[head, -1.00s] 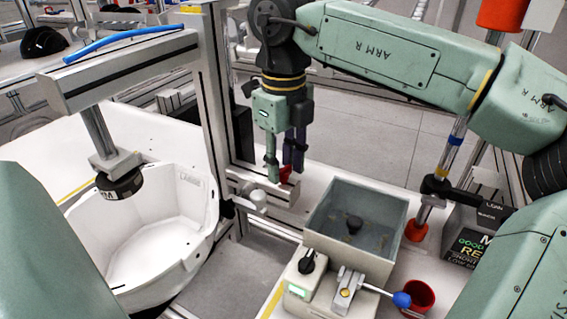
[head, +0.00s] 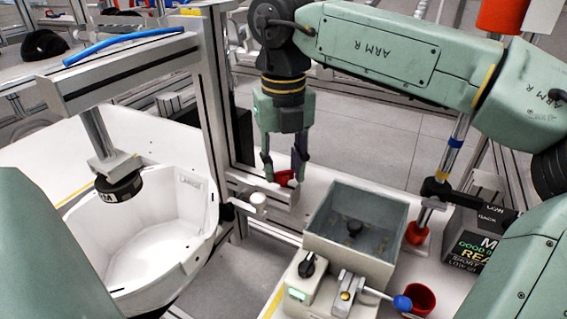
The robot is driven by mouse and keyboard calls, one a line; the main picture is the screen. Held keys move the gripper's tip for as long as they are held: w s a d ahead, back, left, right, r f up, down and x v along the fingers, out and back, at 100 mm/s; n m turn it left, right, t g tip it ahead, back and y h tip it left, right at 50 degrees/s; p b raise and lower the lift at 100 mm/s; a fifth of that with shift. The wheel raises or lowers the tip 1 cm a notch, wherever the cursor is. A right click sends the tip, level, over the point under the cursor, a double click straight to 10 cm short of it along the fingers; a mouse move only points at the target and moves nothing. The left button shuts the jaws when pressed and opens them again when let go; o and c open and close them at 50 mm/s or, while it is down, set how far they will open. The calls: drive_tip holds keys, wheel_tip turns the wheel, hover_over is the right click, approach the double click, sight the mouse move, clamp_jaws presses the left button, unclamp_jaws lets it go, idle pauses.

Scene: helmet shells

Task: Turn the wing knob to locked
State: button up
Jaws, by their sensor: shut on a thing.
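The red wing knob (head: 285,177) sits on top of a grey metal rail (head: 268,197) near the middle of the head view. My gripper (head: 283,179) points straight down over it, with one finger on each side. The fingers are shut on the red knob, and parts of it show between them. The knob's broad side now faces the camera more. Its lock marking cannot be read from here.
A white helmet shell (head: 180,222) stands at the left under a black press head (head: 119,187). A grey open bin (head: 322,225), a control box (head: 304,285) with a black knob, a blue-tipped lever (head: 402,303) and a red cup (head: 422,296) stand right of the rail.

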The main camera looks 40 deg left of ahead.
sight(284, 171)
idle(0.3)
drive_tip(key=o, duration=1.1)
drive_tip(key=shift+o, duration=0.2)
wheel_tip(284, 171, up, 12)
drive_tip(key=shift+f, duration=0.1)
